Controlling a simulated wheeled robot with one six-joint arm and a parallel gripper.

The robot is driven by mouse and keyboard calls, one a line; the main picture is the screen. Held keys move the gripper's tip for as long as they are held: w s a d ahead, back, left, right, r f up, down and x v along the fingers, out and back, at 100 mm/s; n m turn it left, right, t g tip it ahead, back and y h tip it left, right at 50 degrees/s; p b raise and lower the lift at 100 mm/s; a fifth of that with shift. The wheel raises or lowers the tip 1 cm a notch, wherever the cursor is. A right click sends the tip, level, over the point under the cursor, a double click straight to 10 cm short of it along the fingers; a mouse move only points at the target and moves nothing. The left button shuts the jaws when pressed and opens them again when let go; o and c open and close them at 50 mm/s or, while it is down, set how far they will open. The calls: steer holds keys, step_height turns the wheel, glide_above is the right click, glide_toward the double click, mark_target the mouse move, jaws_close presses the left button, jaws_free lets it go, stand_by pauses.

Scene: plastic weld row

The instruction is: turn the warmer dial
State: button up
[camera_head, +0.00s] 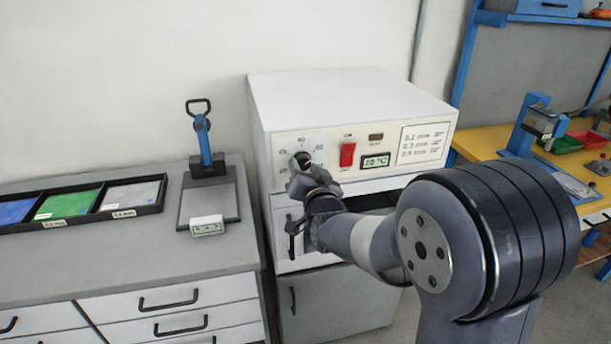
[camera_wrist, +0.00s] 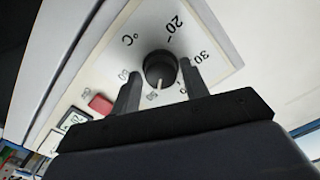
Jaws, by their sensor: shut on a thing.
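The warmer (camera_head: 350,95) is a white box with a front panel. Its black round dial (camera_head: 303,157) sits at the panel's left, with numbers around it. In the wrist view the dial (camera_wrist: 160,66) shows upside down, its white pointer line toward the bottom of the picture, near a mark that looks like 50. My gripper (camera_head: 298,163) is at the dial, one finger on each side, shut on it. In the head view my gripper covers part of the dial.
A red switch (camera_head: 347,154) and a small display (camera_head: 376,160) sit right of the dial. A handle (camera_head: 292,236) shows on the drawer below. A grey counter (camera_head: 120,250) with a pellet tray (camera_head: 160,192) and blue lever press (camera_head: 205,150) stands left.

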steer(key=shift+f+m+b, duration=0.15)
steer(key=shift+m+b, duration=0.25)
steer(key=shift+b, duration=0.3)
steer(key=o, duration=1)
steer(key=b+v, duration=0.1)
steer(key=v, duration=0.9)
steer(key=shift+s+b, duration=0.3)
steer(key=shift+s, duration=0.1)
steer(key=shift+d, duration=0.1)
